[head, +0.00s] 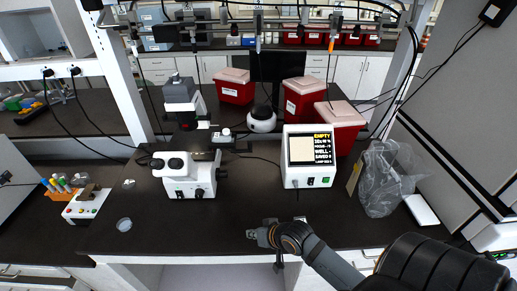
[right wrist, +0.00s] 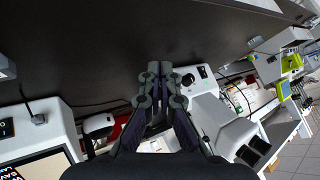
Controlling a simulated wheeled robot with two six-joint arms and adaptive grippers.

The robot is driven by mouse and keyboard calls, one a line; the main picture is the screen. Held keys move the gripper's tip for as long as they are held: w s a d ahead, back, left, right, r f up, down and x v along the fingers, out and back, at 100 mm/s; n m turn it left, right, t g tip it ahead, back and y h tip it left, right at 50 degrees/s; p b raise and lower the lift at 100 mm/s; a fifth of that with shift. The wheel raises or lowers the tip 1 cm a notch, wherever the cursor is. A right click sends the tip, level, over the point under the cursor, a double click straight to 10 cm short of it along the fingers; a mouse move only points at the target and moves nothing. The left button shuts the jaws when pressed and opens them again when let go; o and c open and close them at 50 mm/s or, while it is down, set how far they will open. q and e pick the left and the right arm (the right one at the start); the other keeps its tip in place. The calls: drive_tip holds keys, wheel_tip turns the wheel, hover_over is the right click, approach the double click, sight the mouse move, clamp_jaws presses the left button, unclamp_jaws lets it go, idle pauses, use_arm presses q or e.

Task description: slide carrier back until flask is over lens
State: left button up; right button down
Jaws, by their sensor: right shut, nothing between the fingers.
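A white microscope (head: 190,178) with two dark eyepieces stands on the black bench left of centre in the head view. It also shows at the right in the right wrist view (right wrist: 210,115). I cannot make out a carrier, a flask or a lens on it for sure. My right gripper (head: 254,234) is near the front edge of the bench, in front and to the right of the microscope, apart from it. In the right wrist view the fingers (right wrist: 160,68) are closed together with nothing between them. My left gripper is in neither view.
A white device with a screen reading EMPTY (head: 311,172) stands right of the microscope. Red bins (head: 335,122) are behind it. A clear bag (head: 385,180) lies at the right.

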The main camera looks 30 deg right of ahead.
drive_tip(key=w+d+r+m+t+h, duration=0.1)
drive_tip(key=w+d+r+m+t, duration=0.3)
drive_tip(key=d, duration=0.3)
drive_tip(key=w+d+r+m+t+h, duration=0.1)
drive_tip(key=w+d+r+m+t, duration=0.25)
drive_tip(key=d+m, duration=0.3)
drive_tip(key=w+d+r+m+t+h, duration=0.1)
drive_tip(key=w+d+r+m+t, duration=0.1)
drive_tip(key=w+d+m, duration=0.45)
drive_tip(key=w+a+n+b, duration=0.1)
drive_tip(key=w+b, duration=0.6)
drive_tip(key=w, duration=0.4)
drive_tip(key=shift+a+r+n+b, duration=0.25)
drive_tip(key=shift+a+n+b, duration=0.1)
drive_tip(key=shift+n, duration=0.05)
drive_tip(key=shift+d, duration=0.1)
